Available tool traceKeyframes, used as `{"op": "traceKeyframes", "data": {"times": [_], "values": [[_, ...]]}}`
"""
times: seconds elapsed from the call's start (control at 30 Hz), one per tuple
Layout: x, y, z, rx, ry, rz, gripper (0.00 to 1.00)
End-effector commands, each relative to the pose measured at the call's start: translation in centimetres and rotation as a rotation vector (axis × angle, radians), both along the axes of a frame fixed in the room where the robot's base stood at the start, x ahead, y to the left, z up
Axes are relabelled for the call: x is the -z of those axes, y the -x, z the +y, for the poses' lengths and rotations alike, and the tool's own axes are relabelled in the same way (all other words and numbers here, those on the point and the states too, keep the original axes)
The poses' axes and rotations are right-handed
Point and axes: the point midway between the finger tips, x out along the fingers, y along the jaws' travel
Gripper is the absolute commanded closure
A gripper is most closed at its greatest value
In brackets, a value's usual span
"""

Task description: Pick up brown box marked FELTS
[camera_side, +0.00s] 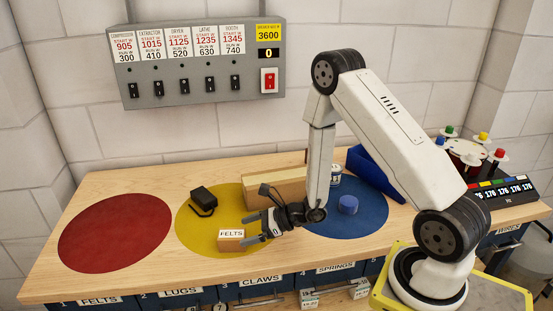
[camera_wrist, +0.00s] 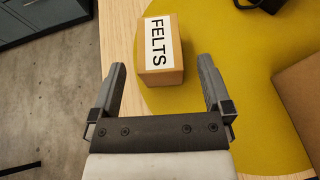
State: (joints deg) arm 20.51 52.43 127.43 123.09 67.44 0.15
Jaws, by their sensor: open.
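The small brown box marked FELTS (camera_side: 231,240) stands at the front edge of the yellow circle (camera_side: 227,193) on the bench. In the wrist view, the FELTS box (camera_wrist: 160,52) lies ahead of my gripper (camera_wrist: 160,80), with its white label facing up toward the camera. My gripper (camera_side: 257,226) is open, with one finger on each side of the space in front of the box in the wrist view. In the side view the fingers are close to the box's right side. I cannot tell whether they touch it.
A black object (camera_side: 203,200) sits on the yellow circle. A longer brown box (camera_side: 275,185) stands behind my gripper. The red circle (camera_side: 115,232) at the left is clear. Labelled drawers line the bench front.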

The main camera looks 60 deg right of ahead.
Motion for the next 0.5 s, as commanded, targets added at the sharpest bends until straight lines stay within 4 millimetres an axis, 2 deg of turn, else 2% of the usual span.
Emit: {"op": "traceKeyframes", "data": {"times": [0.5], "values": [[1.6, -3.5, 2.7, -0.003, 0.000, 0.001, 0.00]]}}
